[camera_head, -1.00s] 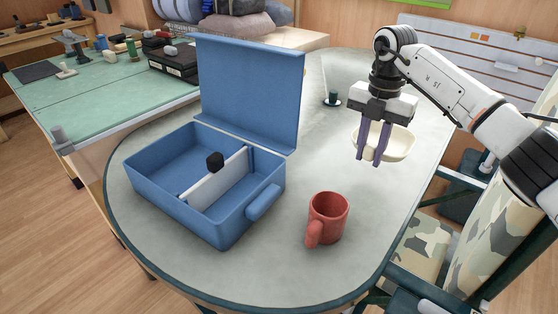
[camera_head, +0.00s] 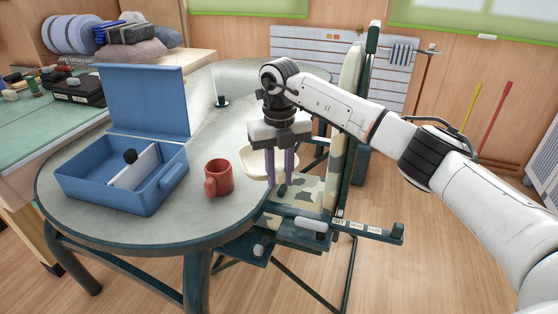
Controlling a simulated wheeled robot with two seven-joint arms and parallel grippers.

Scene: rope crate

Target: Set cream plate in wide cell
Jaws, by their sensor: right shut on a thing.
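The cream plate (camera_head: 255,163), a shallow dish, is tilted in my right gripper (camera_head: 280,184). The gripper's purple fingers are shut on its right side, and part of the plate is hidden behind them. Plate and gripper are at the table's right edge, right of the red mug. The blue crate (camera_head: 108,200) stands on the left of the table with its lid (camera_head: 145,100) raised. A white divider (camera_head: 133,168) splits it into a wide cell (camera_head: 93,168) on the left and a narrower one on the right. I see no plate in it. My left gripper is out of view.
The red mug (camera_head: 219,177) stands between crate and plate. A small dark object (camera_head: 222,101) is at the back of the grey table (camera_head: 150,228). A camouflage-seated chair (camera_head: 312,190) is against the table's right side. The tabletop behind the mug is clear.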

